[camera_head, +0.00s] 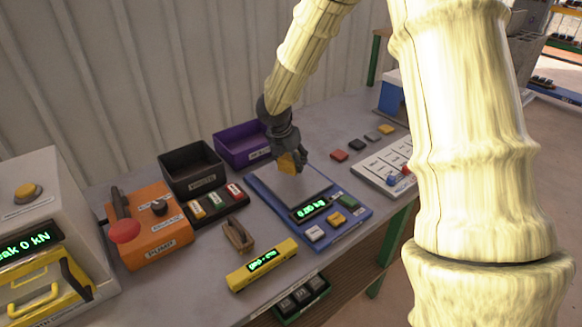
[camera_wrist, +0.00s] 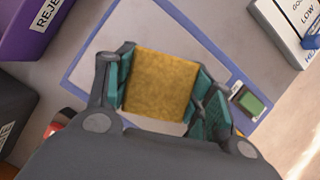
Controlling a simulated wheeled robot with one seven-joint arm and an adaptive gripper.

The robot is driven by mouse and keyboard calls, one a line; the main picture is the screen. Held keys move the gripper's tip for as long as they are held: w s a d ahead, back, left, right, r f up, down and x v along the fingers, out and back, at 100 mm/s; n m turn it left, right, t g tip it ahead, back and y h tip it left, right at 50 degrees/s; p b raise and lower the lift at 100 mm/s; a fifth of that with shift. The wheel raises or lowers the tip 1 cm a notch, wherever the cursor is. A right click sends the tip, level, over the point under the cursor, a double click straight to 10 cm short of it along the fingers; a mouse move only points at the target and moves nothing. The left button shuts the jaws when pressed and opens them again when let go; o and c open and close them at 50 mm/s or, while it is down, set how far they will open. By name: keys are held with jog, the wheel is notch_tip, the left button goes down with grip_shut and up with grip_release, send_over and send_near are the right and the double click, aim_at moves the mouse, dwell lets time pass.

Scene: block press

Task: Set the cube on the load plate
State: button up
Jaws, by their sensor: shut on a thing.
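My gripper (camera_head: 284,152) is shut on a yellow-orange cube (camera_head: 290,162). In the wrist view the cube (camera_wrist: 161,84) sits between the two green-padded fingers of my gripper (camera_wrist: 166,92). The load plate (camera_head: 279,187) is the grey square top of a blue scale with a green-lit display. In the head view the cube is over the plate's far part; whether it touches the plate cannot be told. In the wrist view the pale plate (camera_wrist: 105,38) shows behind the cube, with part of it hidden by the gripper.
A purple reject bin (camera_head: 240,146) and a black bin (camera_head: 190,168) stand behind and left. An orange pump unit (camera_head: 150,232) is left. A white sorting board (camera_head: 386,170) lies right. A brown clamp-like item (camera_head: 238,236) and yellow display bar (camera_head: 262,264) lie in front.

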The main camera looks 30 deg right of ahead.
aim_at(291, 168)
jog(key=shift+f, duration=1.75)
jog(key=shift+f, duration=0.15)
jog(key=o, duration=1.3)
jog(key=shift+a+r, duration=0.15)
jog(key=shift+r, duration=0.45)
jog(key=v, duration=1.1)
jog(key=shift+s, duration=0.1)
